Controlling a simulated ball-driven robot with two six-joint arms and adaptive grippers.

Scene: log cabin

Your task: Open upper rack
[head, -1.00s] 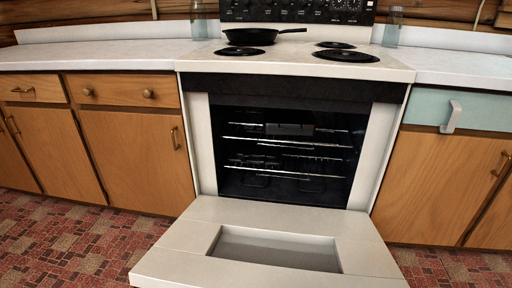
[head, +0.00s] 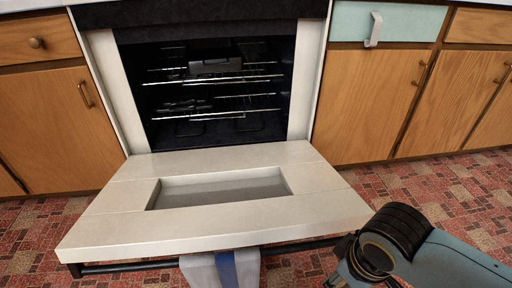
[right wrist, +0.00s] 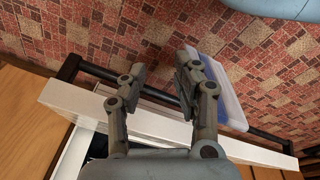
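The oven's upper rack (head: 255,78) is a thin metal wire rack inside the dark oven cavity, with a dark box-shaped item (head: 215,65) on it. It appears pushed in. The lower rack (head: 215,112) sits below it. The oven door (head: 105,215) is folded down flat, and its edge also shows in the right wrist view (right wrist: 75,105). My right gripper (head: 358,277) is near the door's front right corner, partly cut off by the picture edge. In the right wrist view my right gripper (right wrist: 162,68) is open and empty. My left gripper is not in view.
The black door handle (head: 125,267) runs along the door's front edge, with a white and blue towel (head: 205,270) hanging from it. The towel lies beside the right fingers in the right wrist view (right wrist: 222,92). Wooden cabinets (head: 365,105) flank the oven. The tiled floor (head: 440,185) is clear at right.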

